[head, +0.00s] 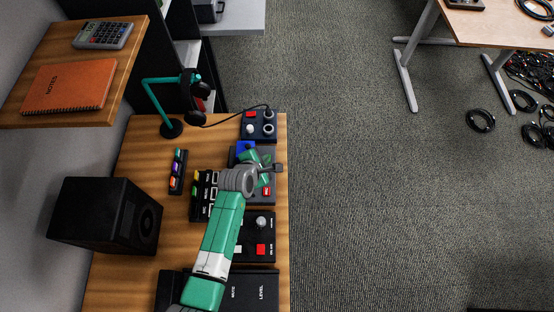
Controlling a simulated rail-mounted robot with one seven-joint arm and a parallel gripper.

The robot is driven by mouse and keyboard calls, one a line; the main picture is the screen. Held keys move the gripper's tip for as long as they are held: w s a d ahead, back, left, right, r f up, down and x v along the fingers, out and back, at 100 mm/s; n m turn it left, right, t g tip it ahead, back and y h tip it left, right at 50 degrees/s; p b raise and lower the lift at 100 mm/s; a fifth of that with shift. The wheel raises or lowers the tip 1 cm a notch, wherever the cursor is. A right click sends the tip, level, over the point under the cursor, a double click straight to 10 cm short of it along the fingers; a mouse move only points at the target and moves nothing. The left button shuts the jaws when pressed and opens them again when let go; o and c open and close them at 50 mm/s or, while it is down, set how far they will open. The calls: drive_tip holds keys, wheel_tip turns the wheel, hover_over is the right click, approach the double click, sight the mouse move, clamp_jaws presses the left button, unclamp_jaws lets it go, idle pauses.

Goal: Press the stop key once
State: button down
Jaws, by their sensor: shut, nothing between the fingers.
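My gripper (278,168) is shut and empty, at the right edge of the desk over a grey control box (239,187). The box has a blue key (245,147) at its far left and a red key (267,191) with small lettering at its near right. My gripper is a little beyond the red key in the picture; its height above the box is hard to tell. My wrist and arm hide much of the box. Another red key (261,249) is on the black box (267,232) nearer me. I cannot read which key says stop.
A dark box (249,132) with a red key and knobs sits at the desk's far end. A black keypad (203,196) lies left of my arm. A headphone stand (171,127), a speaker (100,215) and a shelf (121,92) are further left.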

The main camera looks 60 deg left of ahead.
drive_tip(key=shift+s+f, duration=0.1)
drive_tip(key=shift+f, duration=0.15)
wheel_tip(320, 180, down, 8)
drive_tip(key=b, duration=0.7)
drive_tip(key=shift+r, duration=0.1)
drive_tip(key=shift+f+b, duration=0.45)
drive_tip(key=shift+b, duration=0.05)
drive_tip(key=shift+f, duration=0.1)
idle(1.2)
drive_tip(key=shift+f, duration=0.35)
